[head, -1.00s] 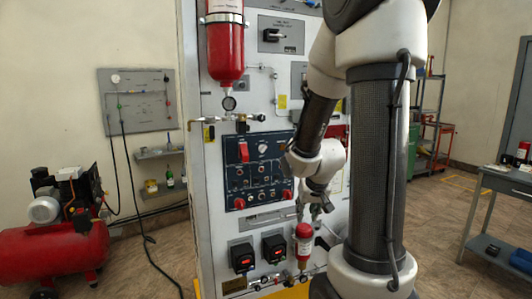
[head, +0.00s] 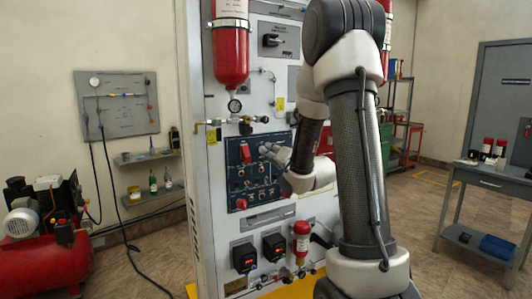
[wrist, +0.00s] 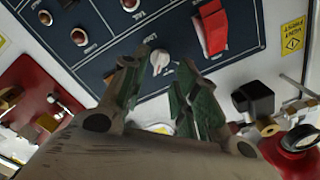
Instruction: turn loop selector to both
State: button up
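A dark blue control panel (head: 235,190) is set in the front of the white cabinet and also fills the top of the wrist view (wrist: 105,55). In the wrist view, a small white pointer knob (wrist: 160,60) sits on the panel; it looks like the loop selector. In the head view my gripper (head: 272,151) is at the panel's upper right and hides the knob.
A red switch (wrist: 211,32) stands close beside the right finger in the wrist view; it also shows in the head view (head: 246,154). A black block (wrist: 253,97) and brass fittings lie near the gripper. A red cylinder (head: 231,60) hangs above the panel.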

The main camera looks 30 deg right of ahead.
jog(key=shift+w+a, duration=0.1)
jog(key=shift+w, duration=2.1)
grip_shut()
jog(key=shift+n, duration=4.3)
jog(key=shift+f, duration=0.1)
